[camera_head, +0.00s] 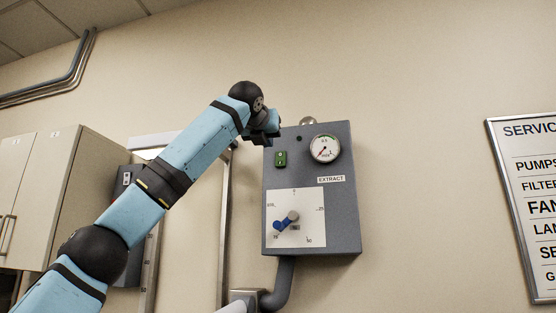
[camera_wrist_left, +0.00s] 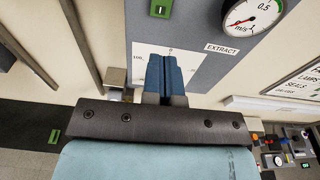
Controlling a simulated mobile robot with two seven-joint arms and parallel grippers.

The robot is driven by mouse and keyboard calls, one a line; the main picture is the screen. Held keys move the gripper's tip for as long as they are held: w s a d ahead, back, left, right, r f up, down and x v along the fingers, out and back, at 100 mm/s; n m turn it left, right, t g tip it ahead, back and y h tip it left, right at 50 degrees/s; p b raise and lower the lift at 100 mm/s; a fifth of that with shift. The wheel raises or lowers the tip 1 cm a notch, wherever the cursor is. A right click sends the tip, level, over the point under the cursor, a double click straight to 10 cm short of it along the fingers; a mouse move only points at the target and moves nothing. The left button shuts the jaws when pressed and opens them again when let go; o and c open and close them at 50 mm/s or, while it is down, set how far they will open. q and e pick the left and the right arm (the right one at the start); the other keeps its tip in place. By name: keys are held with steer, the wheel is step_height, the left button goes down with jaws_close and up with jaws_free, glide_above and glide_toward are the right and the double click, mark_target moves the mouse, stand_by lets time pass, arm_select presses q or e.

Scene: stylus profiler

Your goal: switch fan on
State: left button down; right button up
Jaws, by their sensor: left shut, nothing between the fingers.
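A grey wall panel labelled EXTRACT (camera_head: 344,220) carries a green rocker switch (camera_head: 281,159) at its upper left. It has a round dial gauge (camera_head: 324,148) and, below, a white scale plate with a blue-handled knob (camera_head: 285,221) turned to the lower left. My left gripper (camera_head: 274,128) is by the panel's upper left corner, above the green switch; contact cannot be told. In the left wrist view its blue fingers (camera_wrist_left: 163,60) are together and empty, covering part of the scale plate and hiding the knob. The green switch (camera_wrist_left: 160,8) shows at that view's top edge. My right gripper is not in view.
A dark box (camera_head: 126,180) and pale cabinets (camera_head: 75,190) are at the left. A grey pipe (camera_head: 284,285) runs down from the panel. A framed SERVICE sign (camera_head: 530,200) hangs at the right, with bare wall between it and the panel.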

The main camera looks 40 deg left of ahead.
mark_target(280, 163)
arm_select(q)
steer(key=p+x, duration=0.2)
steer(key=x, duration=0.9)
steer(key=shift+w+a+f, duration=0.1)
steer(key=shift+w+a, duration=0.15)
steer(key=shift+w, duration=0.15)
